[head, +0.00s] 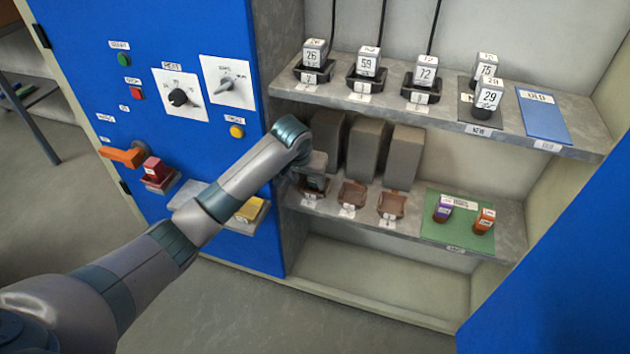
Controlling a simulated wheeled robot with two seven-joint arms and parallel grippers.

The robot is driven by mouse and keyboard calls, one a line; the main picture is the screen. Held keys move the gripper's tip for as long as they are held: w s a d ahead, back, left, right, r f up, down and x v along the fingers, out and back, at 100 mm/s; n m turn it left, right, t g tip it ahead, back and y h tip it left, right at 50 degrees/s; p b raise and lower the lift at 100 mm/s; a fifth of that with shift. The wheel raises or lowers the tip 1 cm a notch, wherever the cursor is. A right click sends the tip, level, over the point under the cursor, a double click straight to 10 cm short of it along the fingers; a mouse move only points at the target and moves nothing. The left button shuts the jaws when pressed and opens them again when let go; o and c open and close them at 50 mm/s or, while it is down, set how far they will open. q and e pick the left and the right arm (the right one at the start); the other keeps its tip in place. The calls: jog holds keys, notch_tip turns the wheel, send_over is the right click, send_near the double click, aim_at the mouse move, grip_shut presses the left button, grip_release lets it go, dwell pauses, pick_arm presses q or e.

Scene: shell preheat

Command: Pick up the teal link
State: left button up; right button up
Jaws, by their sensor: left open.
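My left arm reaches across to the lower shelf. My left gripper (314,172) is at the leftmost brown holder (308,203) there, its jaws open. A small dark teal piece (317,184) shows at the fingertips, just above that holder. It looks like the teal link, but the gripper hides most of it. I cannot tell whether the fingers touch it. My right gripper is not in view.
Two more brown holders (391,205) stand to the right, with grey blocks (366,148) behind. A green mat (455,233) bears purple (443,208) and orange (484,221) links. The upper shelf (575,145) with numbered links overhangs. A blue panel (200,30) is at left.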

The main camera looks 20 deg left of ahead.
pick_arm(q)
jog(key=shift+w, duration=0.65)
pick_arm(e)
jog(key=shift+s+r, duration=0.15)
pick_arm(q)
jog(key=shift+w, duration=0.55)
jog(key=w, duration=0.2)
jog(key=shift+w+d, duration=0.15)
jog(key=shift+w, duration=0.25)
jog(key=shift+b+x, duration=0.3)
jog(key=shift+x, duration=0.85)
jog(key=shift+f, duration=0.35)
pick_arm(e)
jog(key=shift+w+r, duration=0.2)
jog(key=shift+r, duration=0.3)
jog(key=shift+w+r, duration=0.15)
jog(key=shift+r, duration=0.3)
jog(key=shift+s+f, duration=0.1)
